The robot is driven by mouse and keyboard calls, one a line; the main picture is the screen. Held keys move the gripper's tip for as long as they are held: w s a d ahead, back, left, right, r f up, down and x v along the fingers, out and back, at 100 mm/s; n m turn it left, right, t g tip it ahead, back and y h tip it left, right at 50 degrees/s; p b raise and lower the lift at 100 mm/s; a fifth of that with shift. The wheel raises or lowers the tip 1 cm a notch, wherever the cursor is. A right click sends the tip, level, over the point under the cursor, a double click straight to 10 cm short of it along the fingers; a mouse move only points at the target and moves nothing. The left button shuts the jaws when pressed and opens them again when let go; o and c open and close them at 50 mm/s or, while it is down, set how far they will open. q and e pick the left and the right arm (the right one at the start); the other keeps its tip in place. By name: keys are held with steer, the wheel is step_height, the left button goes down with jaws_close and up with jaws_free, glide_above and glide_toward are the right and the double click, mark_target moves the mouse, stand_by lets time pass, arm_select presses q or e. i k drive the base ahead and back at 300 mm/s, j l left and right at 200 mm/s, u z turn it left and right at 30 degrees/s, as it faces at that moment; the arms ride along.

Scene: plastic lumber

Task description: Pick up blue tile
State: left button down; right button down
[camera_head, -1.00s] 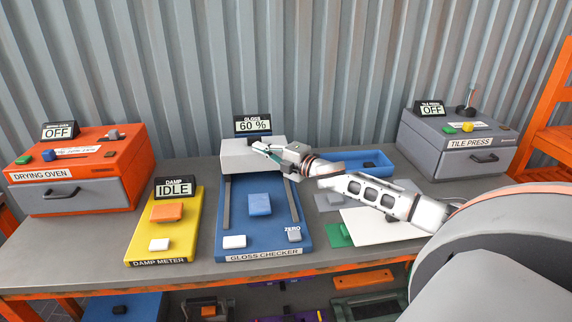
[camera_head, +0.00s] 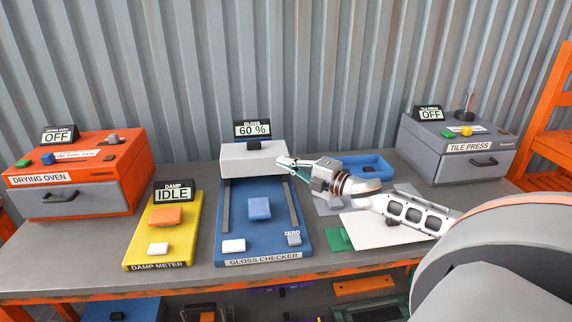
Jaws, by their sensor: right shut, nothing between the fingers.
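The blue tile (camera_head: 260,208) lies flat on the blue bed of the gloss checker (camera_head: 265,258), between two dark rails and in front of the light grey head block (camera_head: 240,160). The checker's display (camera_head: 259,130) reads 60 %. My right gripper (camera_head: 281,163) is shut and empty, its tips by the right end of the head block, behind and to the right of the tile. I cannot tell whether the tips touch the block. My left gripper is not in view.
The yellow damp meter (camera_head: 186,226) carries an orange tile (camera_head: 166,215). The drying oven (camera_head: 110,164) stands left, the tile press (camera_head: 465,145) right. A blue tray (camera_head: 375,160), a white sheet (camera_head: 375,236) and a green piece (camera_head: 338,239) lie around my right arm.

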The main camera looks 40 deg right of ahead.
mark_target(259, 209)
steer(key=k+l, duration=0.2)
steer(key=k, duration=0.3)
steer(key=k+l, duration=0.15)
steer(key=k, duration=0.3)
